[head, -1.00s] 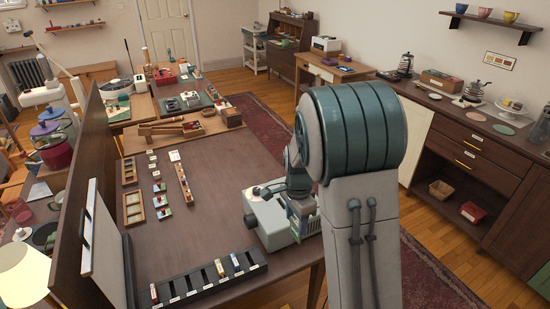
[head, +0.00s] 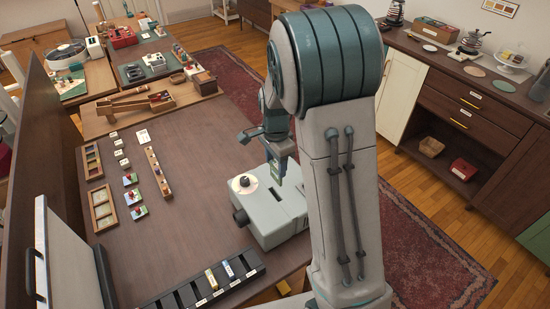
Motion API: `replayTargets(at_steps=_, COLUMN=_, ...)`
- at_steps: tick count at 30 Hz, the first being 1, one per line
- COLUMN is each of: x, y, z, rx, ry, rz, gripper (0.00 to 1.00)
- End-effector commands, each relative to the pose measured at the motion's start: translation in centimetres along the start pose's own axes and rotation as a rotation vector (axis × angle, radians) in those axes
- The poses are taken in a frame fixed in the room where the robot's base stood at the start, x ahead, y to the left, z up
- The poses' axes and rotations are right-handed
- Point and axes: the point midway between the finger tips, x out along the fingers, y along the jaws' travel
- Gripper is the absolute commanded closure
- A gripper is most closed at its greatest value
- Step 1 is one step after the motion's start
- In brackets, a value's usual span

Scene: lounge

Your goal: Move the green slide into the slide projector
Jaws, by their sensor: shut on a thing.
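The slide projector (head: 262,225) is a pale grey box near the right edge of the dark table, with a round lens at its left end. A dark slot (head: 278,194) shows in its top. My gripper (head: 278,160) points down just above and behind this slot in the picture. It is shut on a small thin piece with a green tint, which looks like the green slide (head: 277,172). The slide appears upright and above the projector's top. My gripper hides part of it, and I cannot tell its exact gap to the slot.
A black slotted rack (head: 240,283) with a few slides lies at the table's front. Wooden trays (head: 102,208) and small coloured slides lie to the left. The table's middle (head: 190,230) is clear.

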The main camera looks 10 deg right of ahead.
Motion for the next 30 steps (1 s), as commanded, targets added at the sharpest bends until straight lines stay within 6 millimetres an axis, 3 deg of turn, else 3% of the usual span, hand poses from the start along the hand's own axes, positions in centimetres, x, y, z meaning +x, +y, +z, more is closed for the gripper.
replayTargets(at_steps=30, x=5.1, y=0.1, z=-0.2, rx=0.004, ry=0.000, rz=0.001, gripper=0.71)
